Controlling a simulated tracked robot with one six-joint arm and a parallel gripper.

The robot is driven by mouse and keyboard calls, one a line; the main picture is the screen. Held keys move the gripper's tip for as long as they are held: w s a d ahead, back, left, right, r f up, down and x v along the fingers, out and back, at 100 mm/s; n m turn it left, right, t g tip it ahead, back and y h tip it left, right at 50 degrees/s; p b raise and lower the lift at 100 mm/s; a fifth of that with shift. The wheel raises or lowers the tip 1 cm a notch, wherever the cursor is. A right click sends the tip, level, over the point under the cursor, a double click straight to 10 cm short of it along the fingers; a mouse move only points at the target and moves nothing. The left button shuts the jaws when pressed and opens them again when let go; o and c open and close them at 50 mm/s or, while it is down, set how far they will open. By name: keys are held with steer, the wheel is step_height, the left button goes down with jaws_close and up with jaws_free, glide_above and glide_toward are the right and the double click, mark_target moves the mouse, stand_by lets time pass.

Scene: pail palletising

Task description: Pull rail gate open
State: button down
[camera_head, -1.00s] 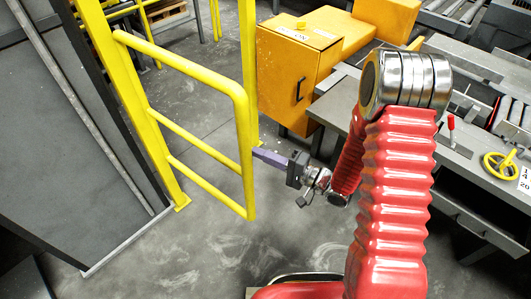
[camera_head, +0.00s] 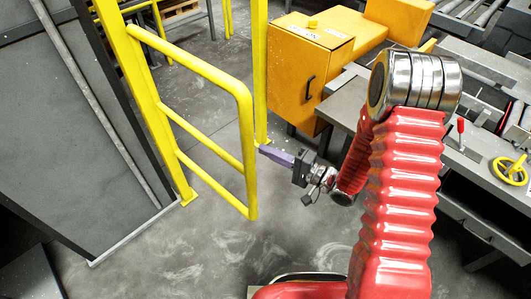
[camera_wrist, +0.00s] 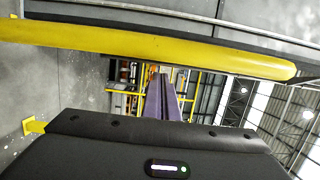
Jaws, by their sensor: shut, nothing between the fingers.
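The yellow rail gate (camera_head: 205,70) stands swung out from its hinge post (camera_head: 150,100), with its free end toward the middle of the head view. My gripper (camera_head: 262,149) is shut and empty, with its purple fingers pointing left at the gate's free upright. The fingertips are just right of that upright; I cannot tell whether they touch it. In the wrist view the closed fingers (camera_wrist: 164,95) point away from the camera, and a thick yellow bar (camera_wrist: 150,48) crosses above them.
A second yellow post (camera_head: 260,75) stands behind the gate's free end. An orange cabinet (camera_head: 290,70) is behind my gripper. A grey workbench with a yellow handwheel (camera_head: 510,170) is at right. A dark grey panel (camera_head: 75,140) stands at left. The floor below the gate is clear.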

steer(key=s+d, duration=0.5)
steer(key=s, duration=0.3)
stand_by(0.4)
steer(key=shift+d, duration=0.1)
stand_by(0.4)
